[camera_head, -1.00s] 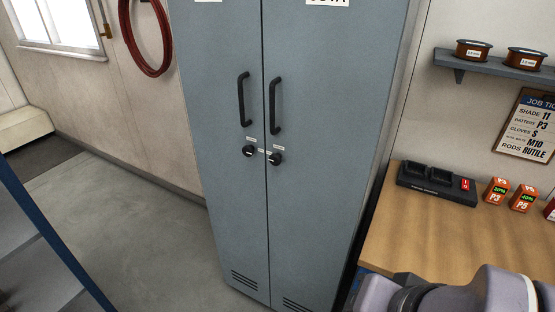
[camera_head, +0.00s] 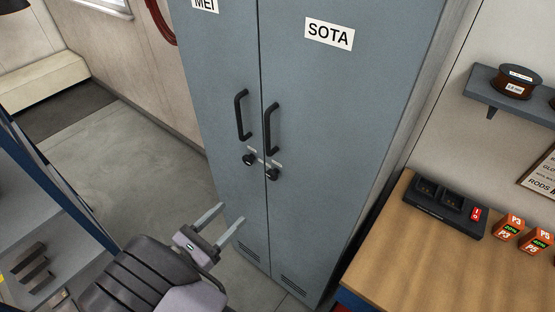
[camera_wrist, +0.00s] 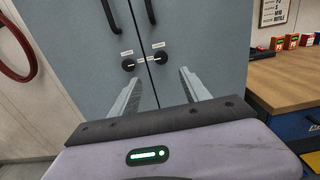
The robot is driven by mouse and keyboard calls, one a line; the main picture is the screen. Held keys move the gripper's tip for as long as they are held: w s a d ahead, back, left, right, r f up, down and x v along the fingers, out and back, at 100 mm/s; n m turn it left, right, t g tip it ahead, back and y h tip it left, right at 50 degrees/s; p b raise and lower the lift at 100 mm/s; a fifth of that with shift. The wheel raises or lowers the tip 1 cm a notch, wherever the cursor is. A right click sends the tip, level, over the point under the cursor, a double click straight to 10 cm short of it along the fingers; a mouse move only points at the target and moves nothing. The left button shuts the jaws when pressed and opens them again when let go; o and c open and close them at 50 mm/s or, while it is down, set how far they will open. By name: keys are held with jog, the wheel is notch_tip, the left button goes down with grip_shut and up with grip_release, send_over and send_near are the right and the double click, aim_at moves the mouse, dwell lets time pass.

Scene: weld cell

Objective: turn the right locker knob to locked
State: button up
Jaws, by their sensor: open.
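The grey two-door locker (camera_head: 310,120) stands ahead, its left door labelled MEI and its right door labelled SOTA. The right locker knob (camera_head: 273,174) is a small black knob below the right door's handle (camera_head: 271,129). The left knob (camera_head: 249,160) sits just beside it on the other door. In the wrist view the right knob (camera_wrist: 159,57) and left knob (camera_wrist: 128,65) both show ahead, beyond the fingertips. My gripper (camera_head: 232,215) is open and empty, in front of the locker, below and apart from the knobs. It also shows in the wrist view (camera_wrist: 160,76). The knob's lock marking is too small to read.
A wooden workbench (camera_head: 405,265) stands at the right with a black charger (camera_head: 445,208) and orange batteries (camera_head: 508,228). A wall shelf (camera_head: 505,95) is above it. A blue-edged shelf unit (camera_head: 70,200) is at the lower left. Floor between is clear.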

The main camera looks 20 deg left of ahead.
aim_at(271, 176)
jog(key=x, duration=1.6)
jog(key=shift+w+d, duration=0.15)
jog(key=shift+w, duration=0.15)
grip_shut()
jog(key=shift+b, duration=0.3)
